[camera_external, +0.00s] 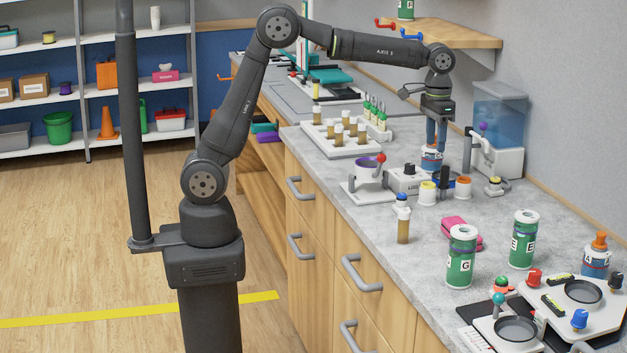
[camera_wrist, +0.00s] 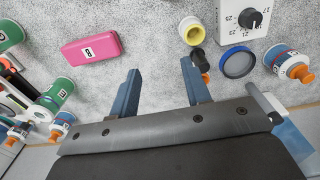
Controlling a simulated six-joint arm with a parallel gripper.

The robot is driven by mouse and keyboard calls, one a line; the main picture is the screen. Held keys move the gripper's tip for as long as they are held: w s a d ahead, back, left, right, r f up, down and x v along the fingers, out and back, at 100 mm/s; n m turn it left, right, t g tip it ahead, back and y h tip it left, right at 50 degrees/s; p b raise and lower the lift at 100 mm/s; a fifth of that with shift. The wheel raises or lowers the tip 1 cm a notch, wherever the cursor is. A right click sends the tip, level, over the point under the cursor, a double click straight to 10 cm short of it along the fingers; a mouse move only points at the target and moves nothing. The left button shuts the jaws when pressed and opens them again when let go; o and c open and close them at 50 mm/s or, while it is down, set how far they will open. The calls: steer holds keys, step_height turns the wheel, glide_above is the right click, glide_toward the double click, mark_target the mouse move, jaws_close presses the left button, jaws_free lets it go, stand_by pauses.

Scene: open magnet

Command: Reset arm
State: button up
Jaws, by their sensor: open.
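My arm reaches from its base post at the left over the grey worktop in the external view. My gripper (camera_external: 436,146) points down above the back part of the worktop. In the wrist view my gripper (camera_wrist: 163,88) has its two blue fingers spread apart. Only bare speckled worktop shows between the fingers, so it is empty. A labelled jar (camera_external: 431,159) appears just below the fingertips in the external view.
A dial box (camera_external: 405,180), a tube rack (camera_external: 342,138) and a water tank (camera_external: 498,125) stand nearby. A pink block (camera_external: 461,233) and green canisters (camera_external: 462,257) stand toward the front. A wall shelf (camera_external: 440,33) is beside the forearm.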

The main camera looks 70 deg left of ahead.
steer(key=s+a+m, duration=0.4)
steer(key=a, duration=0.7)
steer(key=s+a+m, duration=0.4)
steer(key=a+m, duration=0.1)
steer(key=a, duration=0.6)
steer(key=shift+r+m, duration=0.15)
steer(key=shift+m, duration=0.15)
steer(key=shift+a, duration=0.1)
